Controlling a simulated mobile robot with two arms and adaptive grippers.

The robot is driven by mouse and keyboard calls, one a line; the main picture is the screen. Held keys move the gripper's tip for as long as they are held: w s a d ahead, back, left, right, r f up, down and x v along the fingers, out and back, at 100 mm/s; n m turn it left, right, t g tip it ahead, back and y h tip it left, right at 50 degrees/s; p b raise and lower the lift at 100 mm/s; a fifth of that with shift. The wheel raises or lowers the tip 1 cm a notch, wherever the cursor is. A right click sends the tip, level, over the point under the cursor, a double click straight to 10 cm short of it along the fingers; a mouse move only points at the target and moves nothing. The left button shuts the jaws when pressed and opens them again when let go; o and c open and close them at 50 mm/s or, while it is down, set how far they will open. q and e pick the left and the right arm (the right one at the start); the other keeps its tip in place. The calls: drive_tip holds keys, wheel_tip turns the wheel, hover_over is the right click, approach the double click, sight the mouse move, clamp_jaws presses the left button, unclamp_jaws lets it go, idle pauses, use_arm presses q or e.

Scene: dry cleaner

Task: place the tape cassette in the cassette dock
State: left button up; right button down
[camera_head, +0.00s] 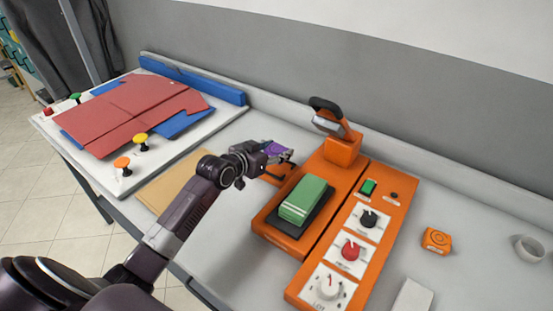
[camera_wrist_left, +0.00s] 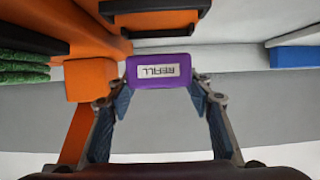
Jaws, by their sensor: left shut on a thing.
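The purple tape cassette (camera_wrist_left: 130,70) with a white lettered label is between the fingers of my left gripper (camera_wrist_left: 159,92), which is shut on it. In the head view the cassette (camera_head: 275,148) is partly hidden by my left gripper (camera_head: 281,161), held above the table just left of the orange machine (camera_head: 331,202). The machine has an upright orange part with a black-handled head (camera_head: 334,122) at its back. In the wrist view an orange part with a black edge (camera_wrist_left: 155,22) lies beyond the cassette, apart from it. I cannot tell which part is the cassette dock. My right gripper is out of view.
A green block (camera_head: 303,200) sits on the machine's black pad, beside a panel of knobs (camera_head: 351,250). A small orange item (camera_head: 436,239) and a grey ring (camera_head: 529,249) lie at right.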

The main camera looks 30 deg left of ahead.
sight(276, 168)
use_arm(q)
drive_tip(key=shift+f, duration=2.1)
drive_tip(key=shift+f, duration=0.1)
drive_tip(key=o, duration=1.2)
drive_tip(key=shift+c, duration=0.2)
drive_tip(key=v, duration=1.2)
drive_tip(key=shift+b, duration=0.4)
